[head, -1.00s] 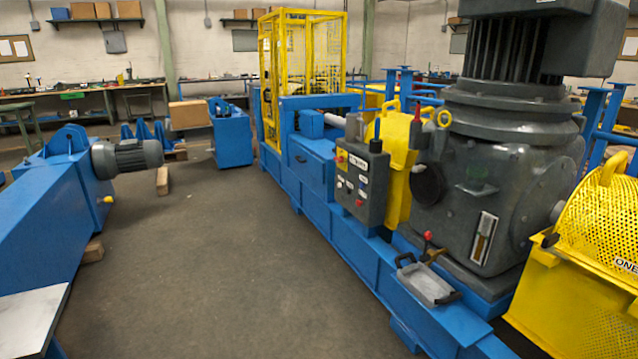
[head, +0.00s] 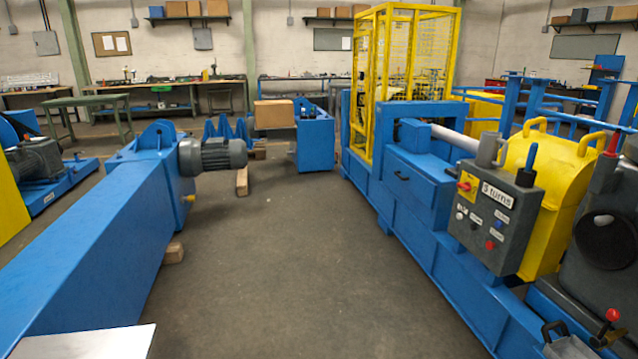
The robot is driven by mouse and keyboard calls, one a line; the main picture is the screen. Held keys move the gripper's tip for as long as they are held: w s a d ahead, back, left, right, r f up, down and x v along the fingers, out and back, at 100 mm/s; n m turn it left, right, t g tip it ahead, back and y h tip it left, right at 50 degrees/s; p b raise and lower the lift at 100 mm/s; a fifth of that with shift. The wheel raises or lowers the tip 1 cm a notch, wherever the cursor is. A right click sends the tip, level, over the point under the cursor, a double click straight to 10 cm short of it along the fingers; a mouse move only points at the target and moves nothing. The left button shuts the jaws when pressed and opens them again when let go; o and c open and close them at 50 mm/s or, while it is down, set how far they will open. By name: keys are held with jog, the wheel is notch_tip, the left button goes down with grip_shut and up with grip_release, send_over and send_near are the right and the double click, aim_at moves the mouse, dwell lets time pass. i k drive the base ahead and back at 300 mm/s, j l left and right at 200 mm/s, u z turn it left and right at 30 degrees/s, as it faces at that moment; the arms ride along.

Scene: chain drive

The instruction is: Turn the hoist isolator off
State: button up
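My gripper is not in view. I cannot tell for sure which thing is the hoist isolator, as no label naming it is readable. A grey control box (head: 482,246) stands on the blue machine frame at the right. It has a red knob on a yellow plate (head: 466,184), a white label ending in "turns" (head: 497,195), and several small buttons. The knob's position is too small to read. A grey box (head: 203,39) and another grey box (head: 46,43) hang on the back wall.
A long blue beam (head: 120,225) with a grey motor (head: 213,155) lies at the left. The blue machine frame (head: 400,225) with a yellow mesh cage (head: 420,50) runs along the right. A blue cabinet (head: 315,145) stands behind. The floor (head: 290,260) between is clear.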

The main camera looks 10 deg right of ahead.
aim_at(467, 186)
jog(key=i+z, duration=0.25)
jog(key=i, duration=0.2)
jog(key=i+j+z, duration=0.1)
jog(key=i+z, duration=0.2)
jog(key=i, duration=0.2)
jog(key=i+j+z, duration=0.25)
jog(key=i, duration=0.2)
jog(key=i+u, duration=0.25)
jog(key=i, duration=0.35)
jog(key=i+l+u, duration=0.2)
jog(key=i, duration=0.35)
jog(key=i+l+u, duration=0.25)
jog(key=i, duration=0.3)
